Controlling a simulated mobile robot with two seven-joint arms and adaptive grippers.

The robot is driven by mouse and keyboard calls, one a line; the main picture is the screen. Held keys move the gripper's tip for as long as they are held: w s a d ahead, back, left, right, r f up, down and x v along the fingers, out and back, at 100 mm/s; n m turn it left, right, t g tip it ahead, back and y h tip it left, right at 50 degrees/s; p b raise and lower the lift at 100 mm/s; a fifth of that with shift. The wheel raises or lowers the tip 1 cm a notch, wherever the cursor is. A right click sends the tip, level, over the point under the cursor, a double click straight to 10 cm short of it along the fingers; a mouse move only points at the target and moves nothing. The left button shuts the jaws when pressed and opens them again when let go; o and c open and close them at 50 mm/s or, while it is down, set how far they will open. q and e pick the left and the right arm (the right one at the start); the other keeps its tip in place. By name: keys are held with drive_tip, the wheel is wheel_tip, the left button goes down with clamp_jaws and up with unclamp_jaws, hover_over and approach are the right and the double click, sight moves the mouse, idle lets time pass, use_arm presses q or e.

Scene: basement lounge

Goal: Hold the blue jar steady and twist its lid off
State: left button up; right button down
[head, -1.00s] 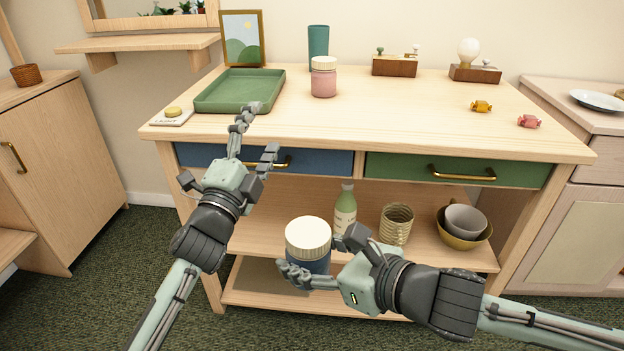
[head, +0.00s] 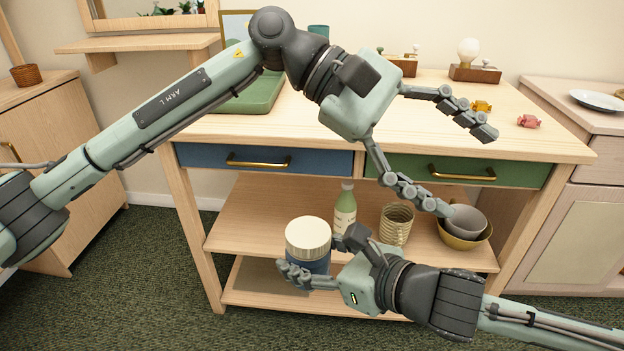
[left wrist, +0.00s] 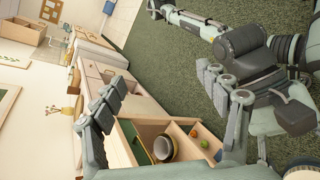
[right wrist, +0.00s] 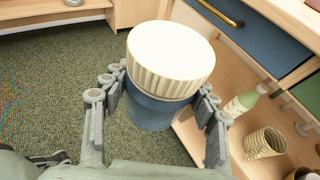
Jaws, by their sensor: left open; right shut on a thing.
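The blue jar (head: 312,265) has a cream ribbed lid (head: 308,236) on top. It is upright, held in the air in front of the table. My right gripper (head: 309,260) is shut around the jar's body, below the lid. In the right wrist view the jar (right wrist: 150,113) sits between the fingers, with the lid (right wrist: 170,62) clear above them. My left gripper (head: 465,170) is open and empty, up and to the right of the jar, in front of the green drawer. The left wrist view shows its spread fingers (left wrist: 165,88) with nothing between them.
The table (head: 520,148) has a blue drawer (head: 215,158) and a green drawer (head: 395,166), both shut. Its shelf holds a green bottle (head: 345,210), a ribbed tin (head: 397,222) and bowls (head: 464,222). My left arm hides part of the green tray (head: 262,95). Candies (head: 528,121) lie at right.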

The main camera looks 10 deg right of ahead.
use_arm(q)
drive_tip(key=w+a+f+m+t+y, duration=0.3)
drive_tip(key=a+f+y, duration=0.1)
drive_tip(key=a+y, duration=0.2)
drive_tip(key=m+t+y, duration=0.3)
drive_tip(key=y, duration=0.2)
hover_over(312, 231)
wheel_tip(312, 231, down, 3)
drive_tip(key=shift+r, duration=0.2)
drive_tip(key=shift+f, duration=3.9)
